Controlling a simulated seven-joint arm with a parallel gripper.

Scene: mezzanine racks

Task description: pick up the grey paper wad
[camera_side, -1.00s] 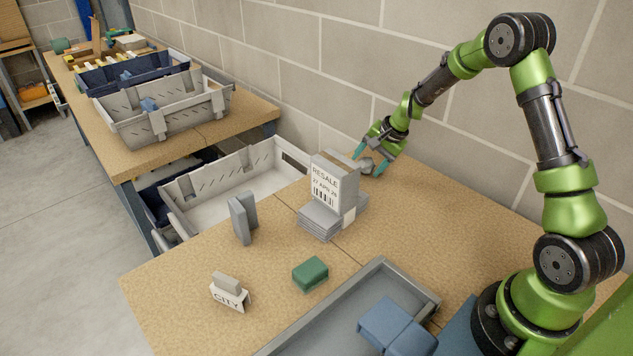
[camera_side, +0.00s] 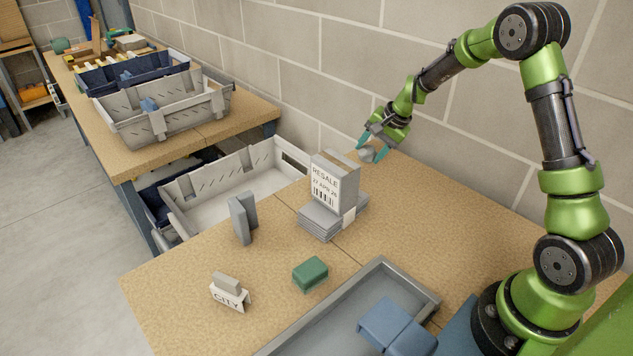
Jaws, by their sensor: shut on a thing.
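The grey paper wad (camera_side: 367,155) is small and crumpled, held between the teal fingertips of my gripper (camera_side: 370,151). My gripper is shut on it, near the wall and behind the RESALE box. The wad looks to be a little above the table, but the gap beneath it is hard to judge from this view.
Grey upright blocks (camera_side: 242,219), a green block (camera_side: 310,273), a CITY card (camera_side: 229,295) and a grey tray (camera_side: 408,282) holding blue items (camera_side: 396,325) are nearer. A light bin (camera_side: 225,192) is left. Table right of the box is clear.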

